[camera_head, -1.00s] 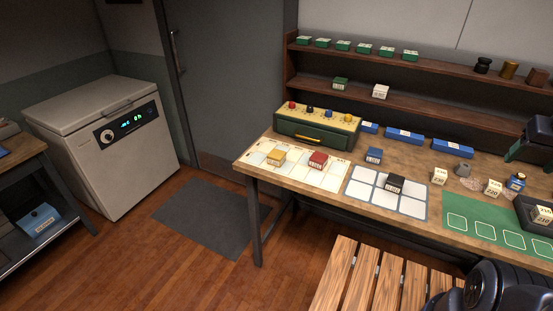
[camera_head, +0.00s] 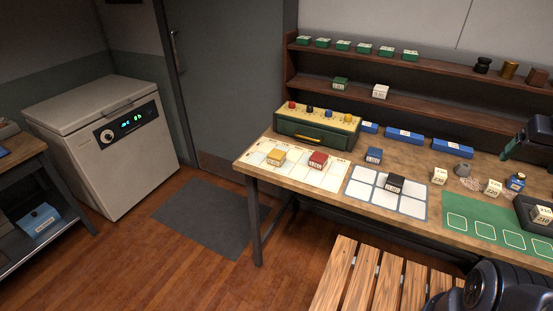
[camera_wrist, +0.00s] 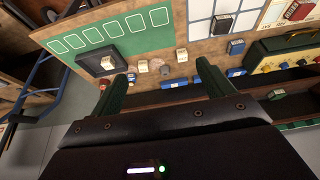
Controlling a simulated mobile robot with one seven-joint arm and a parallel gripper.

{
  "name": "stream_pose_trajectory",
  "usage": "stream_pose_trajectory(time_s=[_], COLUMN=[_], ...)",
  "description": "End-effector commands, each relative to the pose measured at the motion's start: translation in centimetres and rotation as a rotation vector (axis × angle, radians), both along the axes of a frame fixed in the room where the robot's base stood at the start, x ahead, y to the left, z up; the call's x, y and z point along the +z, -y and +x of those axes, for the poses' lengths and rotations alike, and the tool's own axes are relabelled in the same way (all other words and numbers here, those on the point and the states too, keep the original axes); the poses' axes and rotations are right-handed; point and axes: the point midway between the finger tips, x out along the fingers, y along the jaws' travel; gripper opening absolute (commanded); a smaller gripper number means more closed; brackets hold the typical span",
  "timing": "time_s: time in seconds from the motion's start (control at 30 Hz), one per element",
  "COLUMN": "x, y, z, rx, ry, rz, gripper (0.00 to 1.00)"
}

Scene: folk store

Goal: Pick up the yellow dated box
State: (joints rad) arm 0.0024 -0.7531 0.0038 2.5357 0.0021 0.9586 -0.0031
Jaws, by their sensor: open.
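The yellow dated box (camera_head: 276,156) sits on the white gridded card (camera_head: 254,158) at the left end of the workbench, in the head view. It has a pale labelled front and lies left of a red box (camera_head: 318,160). I cannot make it out in the wrist view. My gripper (camera_wrist: 163,71) is open, its two green fingers wide apart with nothing held between them. It is over the right part of the bench, well away from the yellow box.
A green-and-yellow drawer unit (camera_head: 317,125) with coloured knobs stands behind the cards. A black box (camera_head: 395,183) rests on a second card, and a blue box (camera_head: 374,155) stands behind it. A slatted wooden bench (camera_head: 372,282) is in front.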

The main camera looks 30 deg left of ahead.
Motion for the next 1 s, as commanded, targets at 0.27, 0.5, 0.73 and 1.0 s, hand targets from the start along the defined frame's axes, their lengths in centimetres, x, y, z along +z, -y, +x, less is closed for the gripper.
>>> stream_pose_trajectory(time_s=[0.27,0.5,0.73,1.0], x=[1.4,2.8,3.0,1.9], y=[-2.3,-6.9,-12.4,-20.4], z=[3.8,9.3,14.1,18.8], rx=[0.117,0.285,0.447,0.638], ry=[-0.033,-0.073,-0.110,-0.150], rz=[-0.022,-0.057,-0.090,-0.129], gripper=[0.80,0.80,0.80,0.80])
